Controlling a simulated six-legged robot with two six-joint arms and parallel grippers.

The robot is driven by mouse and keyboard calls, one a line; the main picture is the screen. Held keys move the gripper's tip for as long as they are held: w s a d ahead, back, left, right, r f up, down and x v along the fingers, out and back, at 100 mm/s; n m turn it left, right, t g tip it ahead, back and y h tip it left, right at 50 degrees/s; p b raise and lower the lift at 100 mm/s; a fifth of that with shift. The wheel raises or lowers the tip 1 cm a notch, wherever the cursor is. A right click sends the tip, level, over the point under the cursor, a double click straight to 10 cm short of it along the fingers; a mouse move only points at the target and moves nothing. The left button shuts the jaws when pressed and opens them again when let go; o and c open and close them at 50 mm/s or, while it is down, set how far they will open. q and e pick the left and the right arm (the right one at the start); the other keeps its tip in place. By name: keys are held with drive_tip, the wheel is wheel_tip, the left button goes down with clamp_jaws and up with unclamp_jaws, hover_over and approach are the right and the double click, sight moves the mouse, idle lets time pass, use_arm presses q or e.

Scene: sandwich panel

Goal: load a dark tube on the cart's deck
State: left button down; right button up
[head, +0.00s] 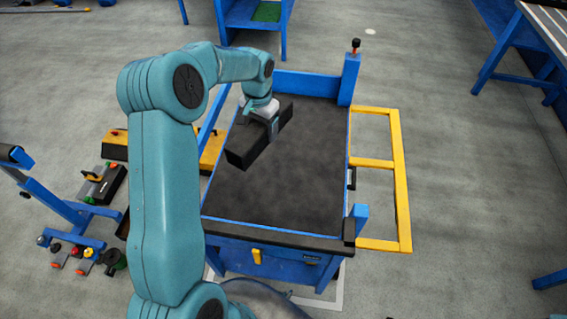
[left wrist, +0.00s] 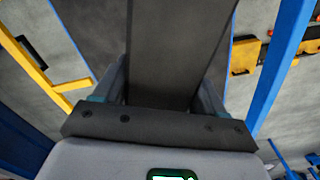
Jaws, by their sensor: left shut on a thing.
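The dark tube (head: 246,152) is a long black square-sided bar held over the left part of the cart's deck in the head view. My left gripper (head: 273,126) is shut on it near its middle. In the left wrist view the tube (left wrist: 178,50) runs away from me between the two fingers (left wrist: 170,95). The cart's deck (head: 300,180) is a dark flat surface in a blue frame, otherwise bare. I cannot tell whether the tube touches the deck or hangs just above it. My right gripper is not in view.
A yellow rail frame (head: 404,180) sticks out on the cart's right side. A blue post (head: 349,80) stands at the far right corner and a short one (head: 359,217) at the near right. Several parts and a blue stand (head: 55,205) lie left of the cart.

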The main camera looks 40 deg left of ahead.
use_arm(q)
drive_tip(key=f, duration=0.2)
drive_tip(key=f+b, duration=0.1)
drive_tip(key=f, duration=0.1)
drive_tip(key=shift+s, duration=0.2)
drive_tip(key=p, duration=0.2)
hover_over(266, 183)
wheel_tip(266, 183, down, 16)
drive_tip(key=shift+r, duration=0.25)
drive_tip(key=shift+f, duration=2.45)
drive_tip(key=shift+c, duration=2.4)
unclamp_jaws()
drive_tip(key=shift+f, duration=0.2)
drive_tip(key=o, duration=0.4)
drive_tip(key=shift+r, duration=0.1)
